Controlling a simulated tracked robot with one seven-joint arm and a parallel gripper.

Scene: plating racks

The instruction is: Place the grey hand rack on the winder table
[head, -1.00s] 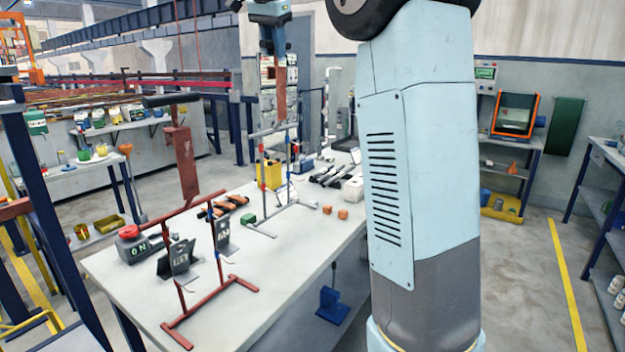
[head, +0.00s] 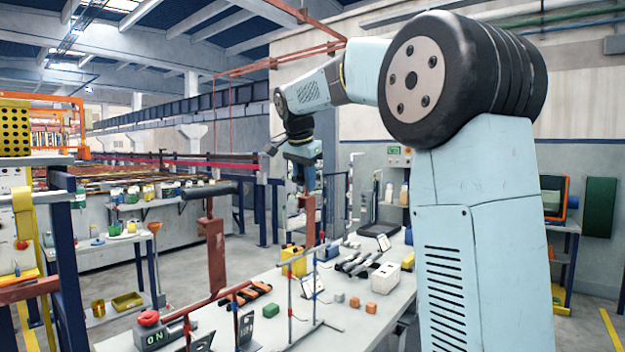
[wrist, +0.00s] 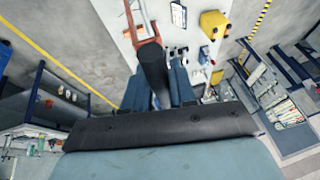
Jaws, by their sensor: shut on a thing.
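The grey hand rack (head: 289,290) is upright above the right part of the white winder table (head: 240,327). It has thin grey bars, a red-brown plate (head: 310,222) above them and a black handle (wrist: 153,70). My gripper (head: 303,178) is shut on that handle from above; in the wrist view the handle sits between the fingers. The rack's lower bars are close to the tabletop, but I cannot tell whether they touch it. A red-brown rack (head: 216,262) with a black handle stands at the table's left.
Dark tools and a white box (head: 385,278) are farther back right. Shelving stands at the far right.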

